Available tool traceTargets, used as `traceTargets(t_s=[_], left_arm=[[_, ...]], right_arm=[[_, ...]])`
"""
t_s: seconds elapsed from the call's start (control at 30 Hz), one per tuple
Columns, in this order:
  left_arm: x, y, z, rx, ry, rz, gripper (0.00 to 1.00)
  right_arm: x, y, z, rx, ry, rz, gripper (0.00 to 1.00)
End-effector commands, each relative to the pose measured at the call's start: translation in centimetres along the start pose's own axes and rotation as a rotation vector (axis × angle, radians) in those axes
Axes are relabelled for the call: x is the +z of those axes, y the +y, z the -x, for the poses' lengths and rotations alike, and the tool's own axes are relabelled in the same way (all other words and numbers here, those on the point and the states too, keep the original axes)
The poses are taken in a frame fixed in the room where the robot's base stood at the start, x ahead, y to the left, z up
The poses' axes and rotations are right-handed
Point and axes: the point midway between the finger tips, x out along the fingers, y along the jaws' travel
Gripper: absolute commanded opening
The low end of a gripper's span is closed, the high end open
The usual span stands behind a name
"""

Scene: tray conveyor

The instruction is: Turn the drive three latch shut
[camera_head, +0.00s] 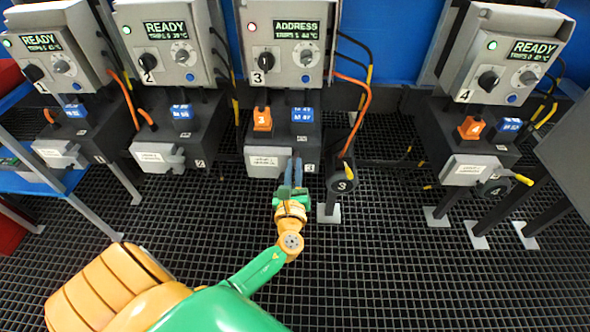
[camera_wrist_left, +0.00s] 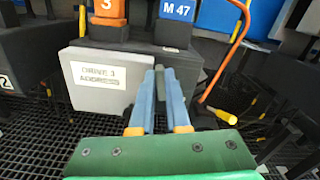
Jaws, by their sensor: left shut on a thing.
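Drive three is the unit whose screen (camera_head: 297,30) reads ADDRESS. My left gripper (camera_head: 293,173) is at the right end of this cover. In the left wrist view its two blue fingers (camera_wrist_left: 160,98) are closed around a narrow grey-green piece (camera_wrist_left: 160,78), which looks like the latch. The fingers hide much of it, so I cannot tell its exact angle. My right gripper is in neither view.
An orange block (camera_head: 262,119) marked 3 and a blue block (camera_head: 302,115) sit above the cover. A black round part (camera_head: 343,184) marked 3 hangs just right of my gripper, with an orange cable (camera_head: 364,110). Neighbouring drives show READY. Dark grating floor (camera_head: 400,260) is open at front right.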

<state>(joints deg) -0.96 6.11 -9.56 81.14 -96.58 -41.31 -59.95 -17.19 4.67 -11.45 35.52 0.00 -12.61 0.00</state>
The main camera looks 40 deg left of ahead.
Motion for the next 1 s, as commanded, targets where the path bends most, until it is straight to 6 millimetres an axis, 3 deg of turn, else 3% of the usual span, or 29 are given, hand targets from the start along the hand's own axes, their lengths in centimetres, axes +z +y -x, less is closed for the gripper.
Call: traceTargets(t_s=[0.57, 1.0], left_arm=[[-0.7, 0.7, 0.1, 0.000, 0.002, 0.545, 0.00], [-1.0, 1.1, 0.1, 0.001, 0.002, 0.958, 0.00]], right_arm=[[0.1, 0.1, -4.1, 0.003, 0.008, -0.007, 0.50], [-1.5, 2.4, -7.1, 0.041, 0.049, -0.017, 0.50]])
